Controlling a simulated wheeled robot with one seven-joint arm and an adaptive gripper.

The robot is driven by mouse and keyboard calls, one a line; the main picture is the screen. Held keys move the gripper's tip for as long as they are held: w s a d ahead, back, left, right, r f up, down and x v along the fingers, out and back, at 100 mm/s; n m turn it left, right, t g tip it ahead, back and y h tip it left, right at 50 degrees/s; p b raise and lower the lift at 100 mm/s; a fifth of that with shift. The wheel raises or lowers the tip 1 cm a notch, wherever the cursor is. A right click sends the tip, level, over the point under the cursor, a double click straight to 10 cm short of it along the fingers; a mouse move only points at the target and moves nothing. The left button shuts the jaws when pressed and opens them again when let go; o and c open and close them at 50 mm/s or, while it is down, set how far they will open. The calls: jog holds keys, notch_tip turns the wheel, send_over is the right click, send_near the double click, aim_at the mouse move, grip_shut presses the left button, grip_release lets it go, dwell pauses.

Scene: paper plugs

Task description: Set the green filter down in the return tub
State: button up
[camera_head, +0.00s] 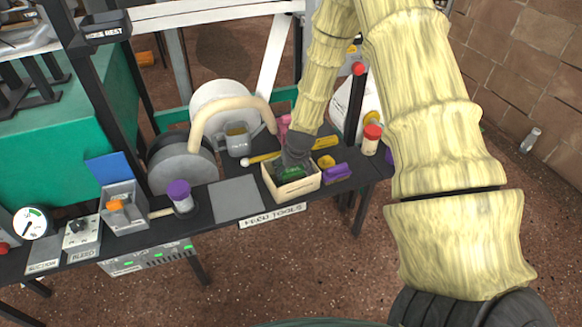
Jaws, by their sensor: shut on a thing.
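My gripper (295,160) reaches down over a cream open tub (297,188) on the dark bench. It is shut on the green filter (288,173), which sits low within the tub's walls. Much of the filter is hidden by the fingers and the tub's front wall, and I cannot tell whether it touches the floor of the tub. A grey bin (125,221) with an orange piece stands farther left. No label shows which of the two is the return tub.
A bare grey plate (236,200) lies left of the cream tub. A purple block (335,173), a yellow piece (326,161) and a red-capped jar (371,140) stand to its right. A grey mug (237,140) and a purple-topped jar (181,197) stand to its left.

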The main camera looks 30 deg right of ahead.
jog(key=o, duration=1.1)
jog(key=shift+r+p, duration=5.6)
jog(key=shift+r, duration=0.9)
